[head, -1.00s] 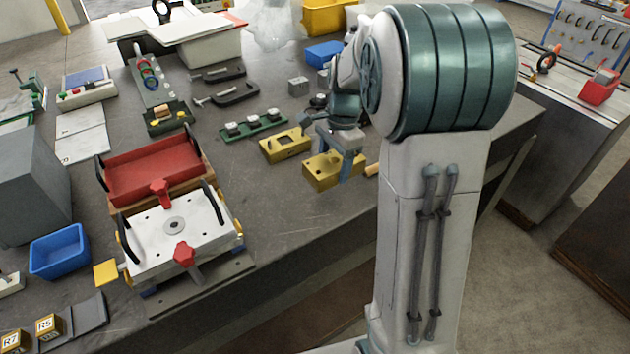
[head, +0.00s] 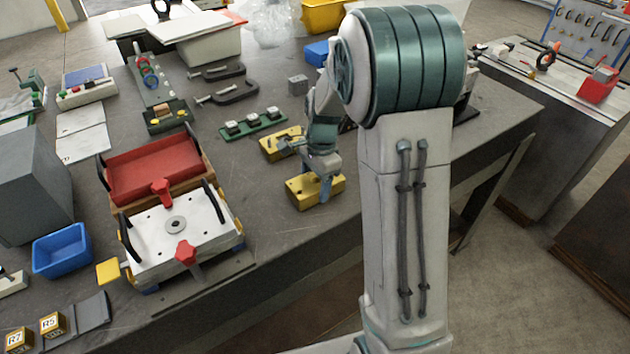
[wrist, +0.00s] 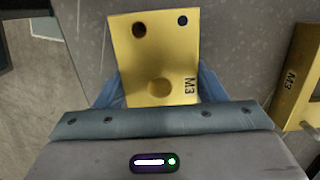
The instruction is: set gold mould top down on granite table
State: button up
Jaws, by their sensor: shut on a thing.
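The gold mould top (head: 302,194) is a yellow block between the fingers of my gripper (head: 324,187), near the front edge of the granite table (head: 275,215). In the wrist view the mould top (wrist: 155,48) shows two dark holes, a round boss and the mark M3. My gripper (wrist: 157,88) is shut on it, with a blue finger at each side. I cannot tell whether its underside touches the table. A second gold block (head: 272,152), with a recess, lies behind it, partly hidden by my arm; it shows at the right in the wrist view (wrist: 298,85).
A white plate with red knobs (head: 150,240) and a red tray (head: 150,172) stand to the left. A green strip with grey pieces (head: 254,125) and black clamps (head: 235,93) lie behind. Bare table lies between the white plate and the mould top.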

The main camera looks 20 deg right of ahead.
jog(key=shift+f, duration=0.1)
jog(key=o, duration=1.6)
notch_tip(320, 180, up, 11)
jog(key=d, duration=0.1)
jog(key=s+a+r+n+t+h, duration=0.1)
jog(key=s+n+t, duration=0.2)
jog(key=s+n, duration=1.1)
jog(key=s, duration=0.7)
jog(key=shift+s+r, duration=0.1)
